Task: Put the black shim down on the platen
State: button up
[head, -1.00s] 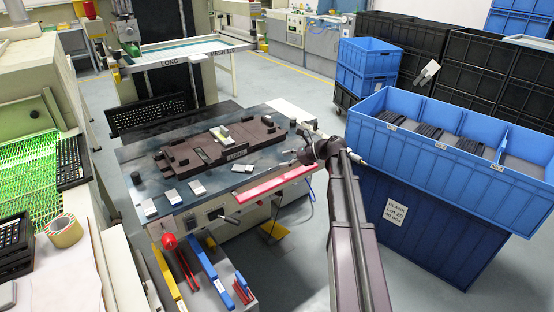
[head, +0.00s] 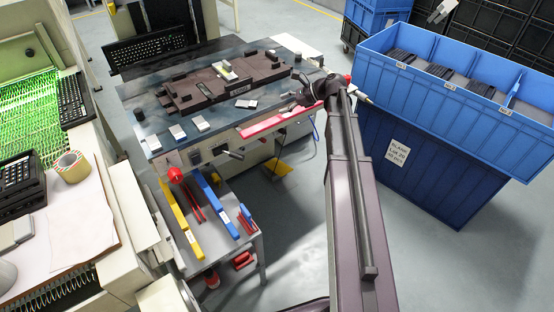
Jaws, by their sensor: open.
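The platen (head: 222,122) is the dark blue-grey top of the machine in the head view. A brown fixture (head: 205,93) with raised blocks lies on it, with a small pale and yellowish piece (head: 225,70) on top. I cannot pick out a black shim for certain; a small dark cylinder (head: 138,114) stands at the platen's left edge. My gripper (head: 287,108) is at the platen's front right edge, beside the red bar. It is open, small in view and partly hidden by my wrist. I see nothing held in it.
Several small pale blocks (head: 200,123) lie along the platen's front. A red bar (head: 268,121) runs along the front edge. A shelf (head: 227,237) with coloured tools is below. Blue crates (head: 460,85) stand close on the right. A keyboard (head: 150,48) is behind.

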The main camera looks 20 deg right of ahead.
jog(key=s+a+f+n, duration=0.1)
jog(key=s+a+n, duration=0.1)
jog(key=s+a+f+n+g+h, duration=0.1)
jog(key=s, duration=0.1)
jog(key=s+a+f+n+g+h, duration=0.1)
jog(key=s+a+f+n, duration=0.1)
jog(key=shift+a+n, duration=0.3)
jog(key=shift+a, duration=0.05)
jog(key=s+a+f+n+g+h, duration=0.1)
jog(key=s+a+f+n+h, duration=0.1)
jog(key=s+n+h, duration=0.2)
jog(key=s+a+f+n+g+h, duration=0.2)
jog(key=s+n+h, duration=0.3)
jog(key=s+n, duration=0.6)
jog(key=shift+s+a+f+n, duration=0.2)
jog(key=shift+s+f+n, duration=0.1)
jog(key=shift+s+f, duration=0.4)
